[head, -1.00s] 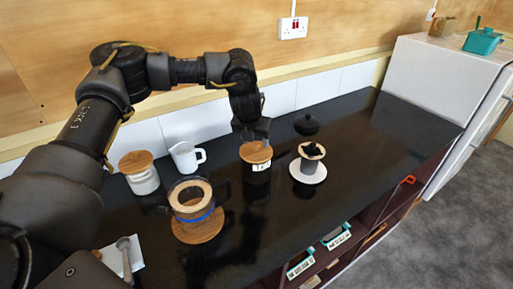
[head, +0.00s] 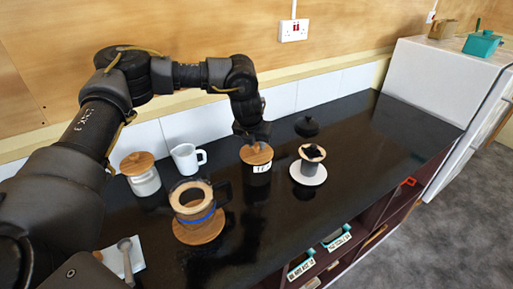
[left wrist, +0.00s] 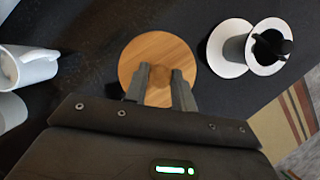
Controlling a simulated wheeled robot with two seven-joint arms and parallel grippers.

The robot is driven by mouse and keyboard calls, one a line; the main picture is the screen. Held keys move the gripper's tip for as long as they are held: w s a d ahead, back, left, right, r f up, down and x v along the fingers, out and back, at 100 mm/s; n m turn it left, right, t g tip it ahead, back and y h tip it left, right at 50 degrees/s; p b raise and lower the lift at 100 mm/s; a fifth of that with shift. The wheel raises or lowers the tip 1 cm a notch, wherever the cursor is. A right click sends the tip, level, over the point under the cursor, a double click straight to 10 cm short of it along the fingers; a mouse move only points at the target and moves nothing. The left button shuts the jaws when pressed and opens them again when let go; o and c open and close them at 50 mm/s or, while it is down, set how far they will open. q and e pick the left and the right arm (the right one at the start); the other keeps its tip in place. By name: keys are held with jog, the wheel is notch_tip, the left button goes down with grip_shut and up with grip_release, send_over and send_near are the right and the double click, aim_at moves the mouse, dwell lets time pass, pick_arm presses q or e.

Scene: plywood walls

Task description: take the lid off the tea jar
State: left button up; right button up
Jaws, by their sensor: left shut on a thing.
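The tea jar (head: 260,173) is a dark jar with a white label and stands upright on the black counter. Its lettering is too small to read surely. Its round wooden lid (head: 248,157) sits on top, and from above it also fills the middle of the left wrist view (left wrist: 134,62). My left gripper (head: 256,143) reaches down from above. In the left wrist view its fingers (left wrist: 160,82) are shut on the lid's small wooden knob, one on each side. The jar body is hidden under the lid there. My right gripper is not in view.
A white jar with a wooden lid (head: 137,163), a white jug (head: 187,158) and a glass pot on a wooden coaster (head: 199,232) stand to the left. A cup on a white saucer (head: 308,173) stands close right. The right counter is clear.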

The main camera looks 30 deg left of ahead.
aim_at(256, 145)
pick_arm(q)
jog(key=shift+r, duration=0.5)
notch_tip(256, 145, up, 2)
jog(key=shift+r+b, duration=0.1)
jog(key=shift+b, duration=0.4)
jog(key=s+d+r+b, duration=0.4)
jog(key=s+r, duration=0.5)
jog(key=s, duration=0.4)
jog(key=shift+s+d+r, duration=0.2)
jog(key=shift+r, duration=0.2)
jog(key=shift+f, duration=0.1)
